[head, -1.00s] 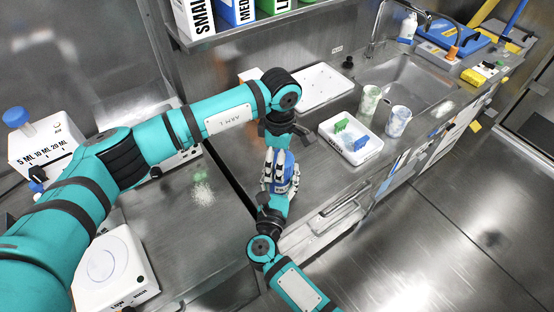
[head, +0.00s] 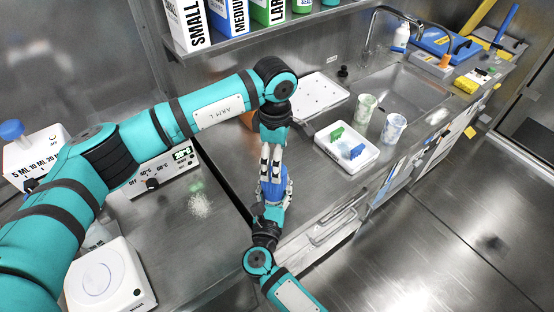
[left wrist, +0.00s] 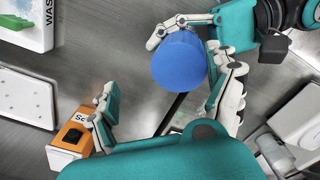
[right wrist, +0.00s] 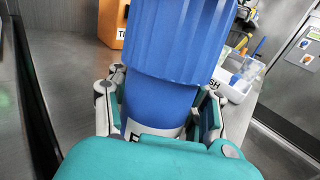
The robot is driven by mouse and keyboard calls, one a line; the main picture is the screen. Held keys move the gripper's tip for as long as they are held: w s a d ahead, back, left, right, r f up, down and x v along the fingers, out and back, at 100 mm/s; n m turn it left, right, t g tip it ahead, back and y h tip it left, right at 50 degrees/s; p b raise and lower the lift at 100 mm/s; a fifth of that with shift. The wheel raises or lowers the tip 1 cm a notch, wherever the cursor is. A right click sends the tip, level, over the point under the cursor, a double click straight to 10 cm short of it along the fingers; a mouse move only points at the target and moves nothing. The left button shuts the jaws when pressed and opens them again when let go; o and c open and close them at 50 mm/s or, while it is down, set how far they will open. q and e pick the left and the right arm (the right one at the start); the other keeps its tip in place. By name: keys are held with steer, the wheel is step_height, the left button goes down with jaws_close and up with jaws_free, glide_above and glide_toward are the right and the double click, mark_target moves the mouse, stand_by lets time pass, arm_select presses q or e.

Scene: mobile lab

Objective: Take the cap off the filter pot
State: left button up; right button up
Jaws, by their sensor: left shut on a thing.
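The blue filter pot (head: 280,184) stands upright between my grippers. In the right wrist view its body (right wrist: 150,108) has a white label and sits under a ridged blue cap (right wrist: 182,40). The cap's round top (left wrist: 180,62) shows in the left wrist view. My left gripper (head: 270,152) comes from above, shut on the cap; finger contact is hard to see. My right gripper (right wrist: 158,108) is shut on the pot's body from below, one finger on each side. No gap shows between cap and body; the cap's upper end is out of the right wrist view.
A white tray (head: 328,148) with blue and green items stands to the right, near two cups (head: 393,128). A sink (head: 415,88) lies behind them. An orange box (left wrist: 70,135) is near my left gripper. Steel bench lies around the pot.

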steer(key=o, duration=0.8)
steer(key=shift+w+d, duration=0.1)
